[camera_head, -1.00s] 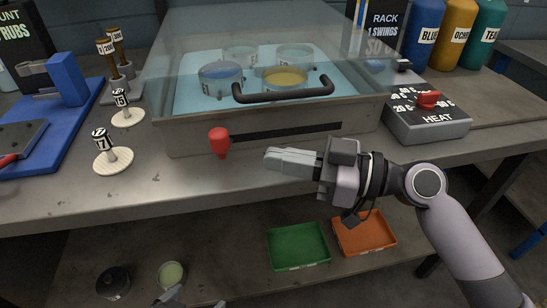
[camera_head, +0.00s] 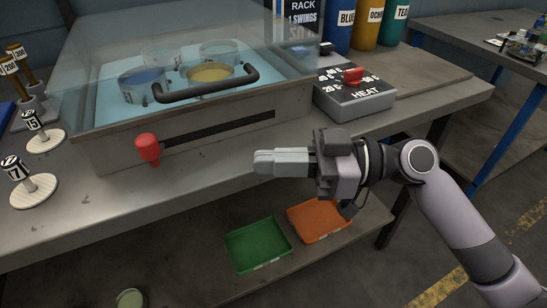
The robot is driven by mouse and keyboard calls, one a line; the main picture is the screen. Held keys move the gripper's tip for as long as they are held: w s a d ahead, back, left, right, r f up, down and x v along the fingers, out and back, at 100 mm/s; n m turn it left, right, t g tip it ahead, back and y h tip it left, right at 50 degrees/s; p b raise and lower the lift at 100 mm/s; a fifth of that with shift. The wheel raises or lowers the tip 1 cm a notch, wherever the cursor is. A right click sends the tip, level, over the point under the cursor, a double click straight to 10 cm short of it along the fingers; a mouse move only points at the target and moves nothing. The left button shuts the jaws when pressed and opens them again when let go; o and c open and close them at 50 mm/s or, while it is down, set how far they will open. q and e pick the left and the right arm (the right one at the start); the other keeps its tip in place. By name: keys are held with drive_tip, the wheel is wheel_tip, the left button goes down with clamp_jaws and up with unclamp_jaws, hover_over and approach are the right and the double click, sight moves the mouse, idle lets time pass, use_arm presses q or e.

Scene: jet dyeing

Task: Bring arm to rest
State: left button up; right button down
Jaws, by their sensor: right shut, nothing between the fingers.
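My right arm reaches in from the lower right, and its right gripper (camera_head: 262,163) points left with the fingers together and nothing held. It hangs in front of the bench edge, right of the red knob (camera_head: 148,149) on the bath front and apart from it. My left gripper is not in this view.
The lidded bath (camera_head: 190,124) with a black handle (camera_head: 207,87) stands on the bench and holds several beakers. The heat control box (camera_head: 355,98) is to its right. Green (camera_head: 257,246) and orange (camera_head: 318,219) trays lie on the shelf below. Labelled stands (camera_head: 34,190) are at left.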

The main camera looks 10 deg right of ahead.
drive_tip(key=s+d+f+m+t+h, duration=0.1)
drive_tip(key=s+d+f+m+h, duration=0.2)
drive_tip(key=f, duration=0.6)
drive_tip(key=s+f+m+t+h, duration=0.1)
drive_tip(key=s+f+m+h, duration=0.2)
drive_tip(key=f+h, duration=0.35)
drive_tip(key=s+d+f+m+g+h, duration=0.1)
drive_tip(key=s+d+f+m+h, duration=0.9)
drive_tip(key=d, duration=0.5)
drive_tip(key=w+a+r+n+t+y+p, duration=0.1)
drive_tip(key=w+a+n+t+y+p, duration=0.1)
drive_tip(key=p, duration=0.9)
drive_tip(key=w+a+t+y, duration=0.1)
drive_tip(key=w+t+y, duration=0.1)
drive_tip(key=w+t, duration=0.1)
drive_tip(key=shift+w+r+t+p, duration=0.2)
drive_tip(key=shift+w+t+p, duration=0.15)
drive_tip(key=shift+t, duration=0.55)
